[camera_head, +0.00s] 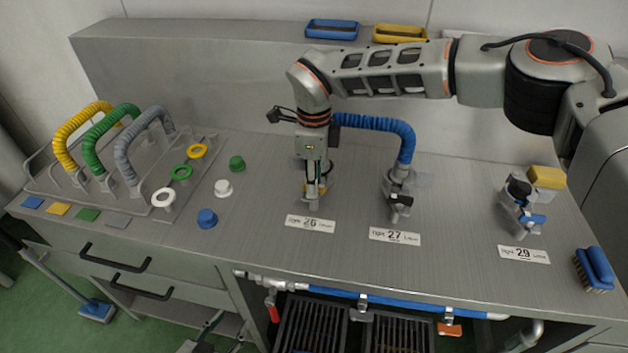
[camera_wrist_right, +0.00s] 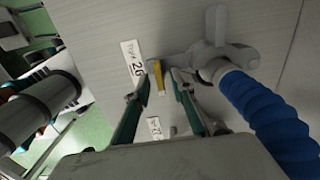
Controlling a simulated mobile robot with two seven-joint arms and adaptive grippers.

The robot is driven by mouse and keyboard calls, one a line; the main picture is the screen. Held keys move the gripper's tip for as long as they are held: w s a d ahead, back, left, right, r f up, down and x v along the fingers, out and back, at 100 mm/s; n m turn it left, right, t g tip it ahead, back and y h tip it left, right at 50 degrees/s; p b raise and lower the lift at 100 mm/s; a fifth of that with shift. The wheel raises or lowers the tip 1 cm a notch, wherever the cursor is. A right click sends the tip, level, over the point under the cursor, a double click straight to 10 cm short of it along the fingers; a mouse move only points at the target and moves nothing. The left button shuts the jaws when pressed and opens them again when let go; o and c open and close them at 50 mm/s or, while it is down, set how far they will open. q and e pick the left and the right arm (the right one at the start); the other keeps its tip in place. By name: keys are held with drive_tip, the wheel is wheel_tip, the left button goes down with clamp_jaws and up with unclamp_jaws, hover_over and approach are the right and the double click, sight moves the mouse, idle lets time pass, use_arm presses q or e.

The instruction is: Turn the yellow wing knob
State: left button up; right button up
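The yellow wing knob (camera_wrist_right: 158,76) shows in the right wrist view as a narrow yellow wing beside the label plate 26 (camera_wrist_right: 133,60). My right gripper (camera_wrist_right: 161,80) has its two fingers apart, one on each side of the knob, with small gaps. In the head view my right gripper (camera_head: 314,196) points down at the fitting behind plate 26 (camera_head: 310,224). It hides most of that fitting and of the knob. A piece of what looks like my left gripper (camera_head: 212,334) shows at the bottom edge; its fingers are unclear.
A blue ribbed hose (camera_head: 375,124) arches from beside my right gripper to the valve 27 (camera_head: 398,190). Valve 29 (camera_head: 522,205) has a blue handle, with a yellow sponge (camera_head: 547,177) behind it. A brush (camera_head: 595,270) lies at the right. Colored hoses (camera_head: 110,140) stand left.

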wheel_tip(320, 180, up, 12)
idle(0.5)
drive_tip(key=shift+s, duration=0.1)
